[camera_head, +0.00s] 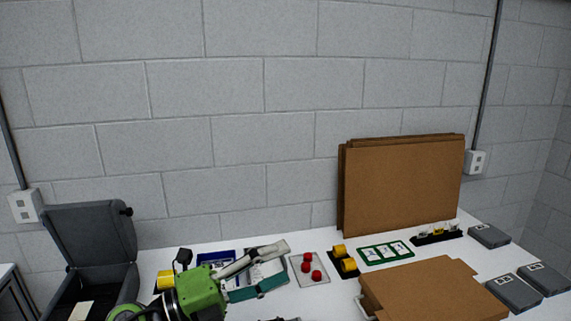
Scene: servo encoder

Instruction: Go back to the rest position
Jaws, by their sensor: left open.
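My left arm's green wrist (201,292) comes in low at the left of the head view. My left gripper (284,260) extends to the right from it over the white table (322,240). One finger is pale grey and the other teal, and they stand apart with nothing visibly held between them. Behind and below the fingers lie a blue tray (216,257) and a pale flat item, both partly hidden. My right gripper cannot be made out.
A plate with red pieces (308,268), yellow rolls (345,264), a green-framed board (385,252) and a black rack (437,236) lie to the right. A cardboard box (430,286), cardboard sheets (402,188) and grey boxes (489,236) stand farther right. An open grey case (90,240) is left.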

